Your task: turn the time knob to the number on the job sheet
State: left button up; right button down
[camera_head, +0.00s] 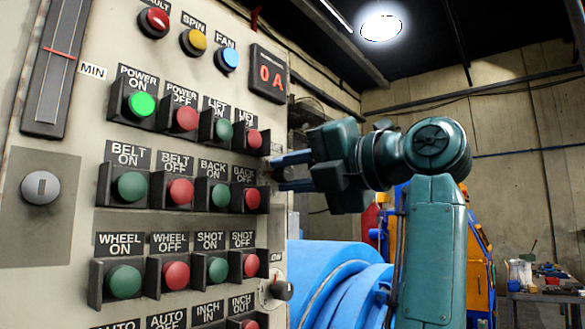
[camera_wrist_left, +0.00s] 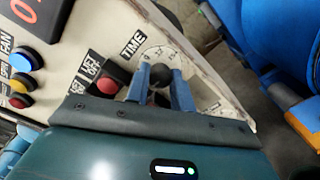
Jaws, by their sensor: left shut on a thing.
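In the left wrist view, the time knob (camera_wrist_left: 160,73) is a dark round knob on a pale numbered dial (camera_wrist_left: 157,53), beside a TIME label (camera_wrist_left: 132,43). My left gripper (camera_wrist_left: 160,84) is shut on the knob, with one blue finger on each side. The fingers hide part of the dial, and I cannot read where the knob points. In the head view, my left gripper (camera_head: 273,173) reaches the right edge of the control panel (camera_head: 70,175). The knob is hard to make out there. The job sheet is not seen. My right gripper is not in view.
Rows of green and red push buttons stand left of the gripper, the nearest being a red LIFT OFF button (camera_head: 254,139). A display (camera_head: 268,76) reads 0 A. Another dark knob (camera_head: 283,290) sits lower on the panel. A blue machine (camera_head: 335,283) stands to the right.

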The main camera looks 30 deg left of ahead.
pick_arm(q)
jog(key=m, duration=0.3)
jog(key=shift+m+p, duration=0.3)
jog(key=shift+m, duration=0.1)
jog(key=shift+m+p, duration=0.3)
jog(key=shift+m, duration=1.5)
jog(key=o, duration=1)
